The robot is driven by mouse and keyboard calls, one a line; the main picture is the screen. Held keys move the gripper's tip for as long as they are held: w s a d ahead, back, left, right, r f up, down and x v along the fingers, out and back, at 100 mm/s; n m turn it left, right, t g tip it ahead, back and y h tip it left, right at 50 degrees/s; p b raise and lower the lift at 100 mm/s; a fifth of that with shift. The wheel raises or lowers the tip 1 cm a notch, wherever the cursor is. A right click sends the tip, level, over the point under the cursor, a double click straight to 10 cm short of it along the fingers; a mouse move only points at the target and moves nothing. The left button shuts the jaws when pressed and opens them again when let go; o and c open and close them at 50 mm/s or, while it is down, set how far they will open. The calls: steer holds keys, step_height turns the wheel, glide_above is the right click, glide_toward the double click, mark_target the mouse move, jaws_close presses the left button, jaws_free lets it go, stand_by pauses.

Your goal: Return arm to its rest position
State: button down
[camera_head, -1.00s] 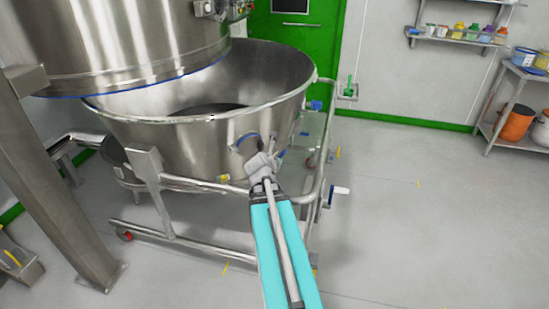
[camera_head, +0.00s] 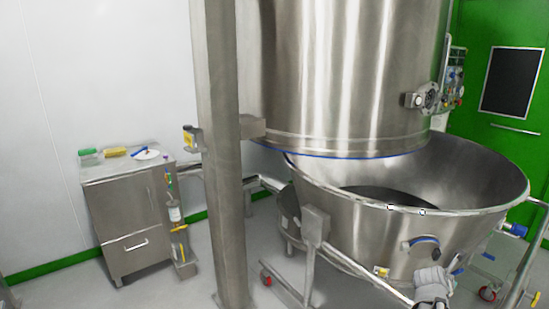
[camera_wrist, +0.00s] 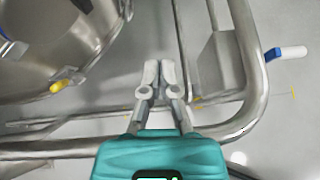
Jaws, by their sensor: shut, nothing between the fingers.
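My gripper (camera_wrist: 158,82) shows in the wrist view with its two grey fingers close together and nothing between them. Below it in that view is the tubular steel frame (camera_wrist: 75,148) of the trolley. In the head view part of my arm's end shows at the bottom right, in front of the large steel bowl (camera_head: 350,225). The fingertips cannot be made out there. The bowl's outer wall also shows at the upper left of the wrist view (camera_wrist: 50,50).
A steel cabinet (camera_head: 130,215) with small items on top is at the left. A green door (camera_head: 508,150) is at the right. A blue-and-white handle (camera_wrist: 288,53) sticks out beside the frame.

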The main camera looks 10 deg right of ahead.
steer(key=w+a+f+m+y, duration=0.1)
steer(key=a+m, duration=0.1)
steer(key=a, duration=0.1)
steer(key=w+a+f+m+y, duration=0.1)
steer(key=a+m, duration=0.1)
steer(key=a, duration=0.2)
steer(key=w+a+f+m+y, duration=0.1)
steer(key=a+m, duration=0.1)
steer(key=a, duration=0.1)
steer(key=shift+w+a+f+m, duration=0.25)
steer(key=shift+a+f+m, duration=0.05)
steer(key=shift+m, duration=0.1)
steer(key=s+a+f+m+g+y, duration=0.15)
steer(key=a+m+y, duration=0.45)
steer(key=a, duration=1)
steer(key=s+a+f+m+g+y, duration=0.1)
steer(key=a+f+m+g, duration=0.2)
steer(key=a+m, duration=1)
steer(key=a+r+n+p, duration=0.2)
steer(key=a+r+p, duration=0.1)
steer(key=r+p, duration=1.7)
steer(key=shift+n, duration=0.4)
steer(key=shift+s+f, duration=0.1)
